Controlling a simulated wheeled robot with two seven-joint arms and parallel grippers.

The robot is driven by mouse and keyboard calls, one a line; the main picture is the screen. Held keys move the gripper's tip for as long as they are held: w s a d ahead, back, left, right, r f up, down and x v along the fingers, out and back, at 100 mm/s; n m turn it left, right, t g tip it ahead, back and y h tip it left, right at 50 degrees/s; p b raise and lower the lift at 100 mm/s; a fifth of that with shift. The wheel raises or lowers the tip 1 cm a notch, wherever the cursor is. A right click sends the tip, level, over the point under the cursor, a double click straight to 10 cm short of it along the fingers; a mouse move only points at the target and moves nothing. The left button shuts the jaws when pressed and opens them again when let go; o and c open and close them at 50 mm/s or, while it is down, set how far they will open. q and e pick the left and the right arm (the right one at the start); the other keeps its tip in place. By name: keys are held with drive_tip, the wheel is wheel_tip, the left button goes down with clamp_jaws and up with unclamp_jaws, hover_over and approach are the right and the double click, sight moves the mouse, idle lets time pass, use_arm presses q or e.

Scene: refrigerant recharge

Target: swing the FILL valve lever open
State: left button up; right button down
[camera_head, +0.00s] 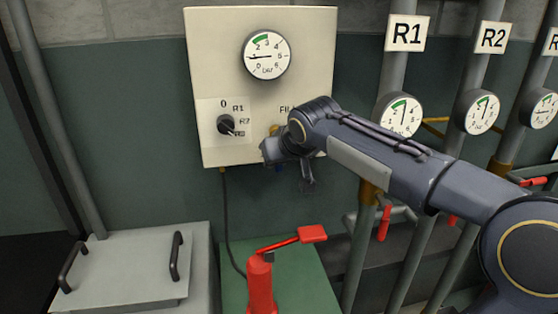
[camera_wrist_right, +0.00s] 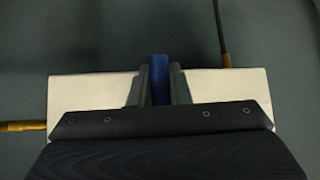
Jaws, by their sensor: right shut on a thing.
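The FILL valve sits at the lower right of the cream panel (camera_head: 218,60), mostly hidden behind my right gripper and wrist in the head view; its label is partly covered. The lever's angle to the pipe cannot be told. My left gripper is not in view.
The panel has a round gauge (camera_head: 267,55) and a black selector knob (camera_head: 226,124). Below stands a red hand pump (camera_head: 260,280) with its handle raised. Pipes with gauges and red levers, marked R1 (camera_head: 405,33) and R2 (camera_head: 492,38), stand at right. A grey lidded box (camera_head: 125,270) is at lower left.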

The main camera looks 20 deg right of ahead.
drive_tip(key=c, duration=1.3)
unclamp_jaws()
drive_tip(key=shift+c, duration=0.2)
drive_tip(key=v, duration=0.7)
drive_tip(key=shift+s+r+p, duration=0.3)
drive_tip(key=shift+p, duration=0.1)
drive_tip(key=shift+s, duration=0.1)
drive_tip(key=s+a+f+g+y+p, duration=0.1)
drive_tip(key=s+a+f+p, duration=0.1)
drive_tip(key=s, duration=0.6)
drive_tip(key=s+a+f+g+y+p, duration=0.1)
drive_tip(key=s+a+f+p, duration=0.1)
drive_tip(key=s+f+p, duration=0.3)
drive_tip(key=s+a+f+m+g+y+p, duration=0.1)
drive_tip(key=s+f+p, duration=0.3)
drive_tip(key=s, duration=0.8)
drive_tip(key=shift+a+y, duration=0.4)
drive_tip(key=shift+y, duration=0.2)
